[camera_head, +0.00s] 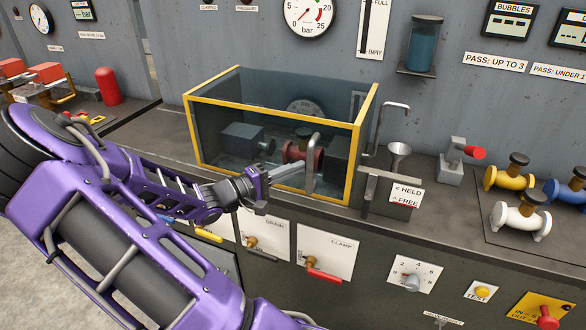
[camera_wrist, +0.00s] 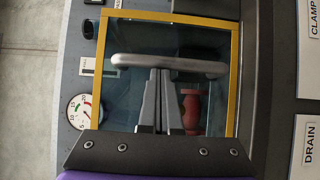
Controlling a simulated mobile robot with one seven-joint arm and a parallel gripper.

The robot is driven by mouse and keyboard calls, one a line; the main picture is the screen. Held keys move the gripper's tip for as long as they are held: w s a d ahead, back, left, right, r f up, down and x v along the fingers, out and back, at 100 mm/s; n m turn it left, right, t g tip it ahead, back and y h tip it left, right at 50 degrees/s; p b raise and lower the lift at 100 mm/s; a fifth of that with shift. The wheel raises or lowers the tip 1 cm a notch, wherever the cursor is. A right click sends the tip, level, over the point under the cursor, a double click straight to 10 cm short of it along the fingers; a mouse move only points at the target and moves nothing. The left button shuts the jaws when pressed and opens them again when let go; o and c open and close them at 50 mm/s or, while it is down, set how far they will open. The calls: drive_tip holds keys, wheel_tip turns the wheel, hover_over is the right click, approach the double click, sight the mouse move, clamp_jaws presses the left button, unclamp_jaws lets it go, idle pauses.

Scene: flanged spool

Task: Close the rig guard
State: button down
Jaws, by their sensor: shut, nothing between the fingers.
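The rig guard (camera_head: 355,150) is a clear, yellow-edged screen in front of the rig tank. Its yellow frame (camera_wrist: 235,70) surrounds the wrist view's middle. A grey bar handle (camera_head: 313,165) stands upright on its front face and lies across the wrist view (camera_wrist: 195,66). My gripper (camera_head: 297,168) is shut and empty, its fingertips at the handle. In the wrist view the fingertips (camera_wrist: 160,72) meet the bar's middle; I cannot tell whether they touch it. A red flanged spool (camera_head: 292,152) shows behind the clear panel, partly hidden by the handle.
A counter runs along the wall. Right of the guard are a bent pipe (camera_head: 392,106), a funnel (camera_head: 398,152), a HELD/FREE label (camera_head: 407,195) and several valve bodies (camera_head: 510,178). DRAIN (camera_head: 265,237) and CLAMP (camera_head: 326,252) panels are below. My purple arm covers the lower left.

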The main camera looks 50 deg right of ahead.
drive_tip(key=w+v, duration=0.2)
drive_tip(key=v, duration=1)
drive_tip(key=shift+w, duration=0.5)
drive_tip(key=shift+a+f, duration=0.1)
